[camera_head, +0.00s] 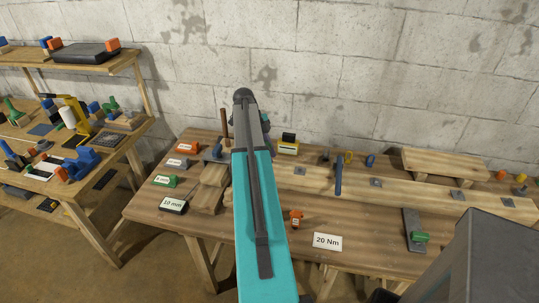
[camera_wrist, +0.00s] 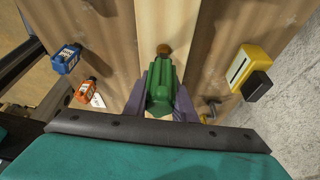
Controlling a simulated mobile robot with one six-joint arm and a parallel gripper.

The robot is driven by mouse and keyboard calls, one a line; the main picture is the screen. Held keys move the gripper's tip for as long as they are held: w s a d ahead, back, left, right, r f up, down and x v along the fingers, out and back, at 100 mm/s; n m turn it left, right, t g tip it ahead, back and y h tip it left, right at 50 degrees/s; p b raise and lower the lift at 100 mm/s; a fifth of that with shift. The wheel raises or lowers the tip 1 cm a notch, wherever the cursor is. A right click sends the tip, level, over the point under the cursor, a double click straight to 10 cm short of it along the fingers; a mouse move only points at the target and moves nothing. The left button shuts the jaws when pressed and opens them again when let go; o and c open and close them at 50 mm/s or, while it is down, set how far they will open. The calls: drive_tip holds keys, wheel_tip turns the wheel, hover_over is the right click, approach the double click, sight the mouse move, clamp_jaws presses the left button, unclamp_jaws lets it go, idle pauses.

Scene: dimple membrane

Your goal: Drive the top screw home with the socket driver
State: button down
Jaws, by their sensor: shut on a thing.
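In the wrist view my gripper (camera_wrist: 165,90) is shut on a green ribbed tool (camera_wrist: 161,92), which looks like the handle of the socket driver. A small round copper-brown piece (camera_wrist: 163,49) shows just beyond its far end; I cannot tell whether it is the driver's tip or a screw head. The tool is over a pale wooden board (camera_wrist: 165,18), and any contact below is hidden. The top screw cannot be made out clearly.
A wooden workbench (camera_head: 270,215) carries a long board (camera_head: 400,190) with grey plates, a blue-handled tool (camera_head: 338,178), a yellow box (camera_head: 288,147) and a 20 Nm card (camera_head: 327,241). Size labels such as 10 mm (camera_head: 173,205) stand left. A block wall (camera_head: 350,70) closes the back.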

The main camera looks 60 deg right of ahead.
drive_tip(key=shift+r+p, duration=0.5)
drive_tip(key=shift+r, duration=0.85)
drive_tip(key=shift+r+p, duration=0.6)
drive_tip(key=shift+r, duration=0.85)
